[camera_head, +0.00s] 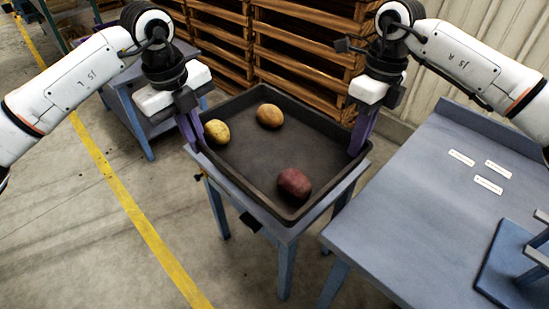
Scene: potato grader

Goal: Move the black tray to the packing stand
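The black tray (262,151) sits, or is held just above, a small blue-legged stand (283,238) in the middle; I cannot tell if it touches. It holds two yellow potatoes, one at the left (217,132) and one at the back (269,116), and a red potato (294,184) near the front. My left gripper (190,131) is at the tray's left wall and my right gripper (361,133) at its right wall, purple fingers pointing down. The view does not show whether the fingers close on the rim. Which table is the packing stand is not marked.
A blue-grey table (420,215) with small white labels (489,185) stands at the right, close to the tray's stand. A blue rack (520,262) is at its front right. Another blue table (128,78) stands back left. Wooden crates (285,45) are stacked behind. Floor at left is clear.

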